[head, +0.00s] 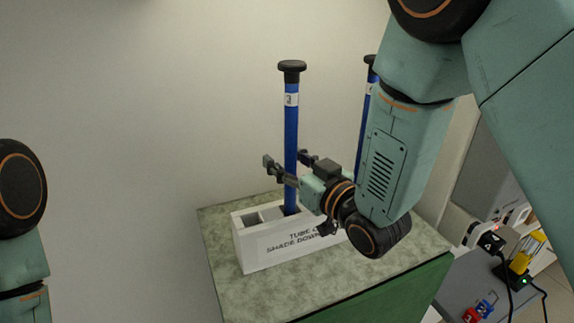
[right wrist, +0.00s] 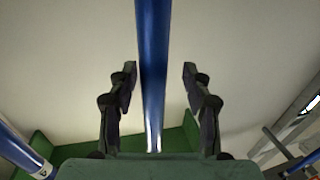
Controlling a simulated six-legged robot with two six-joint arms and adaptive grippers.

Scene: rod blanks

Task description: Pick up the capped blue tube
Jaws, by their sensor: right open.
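A blue tube (head: 291,130) with a black cap (head: 291,66) and a white label stands upright in a white box (head: 262,246). My right gripper (head: 285,160) is at its lower half, one finger passing in front of the tube and the other behind it. In the right wrist view the tube (right wrist: 153,80) runs between the two open fingers (right wrist: 160,78), with a gap on each side. A second capped blue tube (head: 367,98) stands to the right, partly hidden by my right arm. My left gripper is out of view.
The box has open compartments at its left end and lettering on its front, partly covered by my right gripper. It stands on a mottled green-grey table top (head: 225,265). A pale wall is behind. A grey surface with yellow, red and blue items (head: 520,262) is at lower right.

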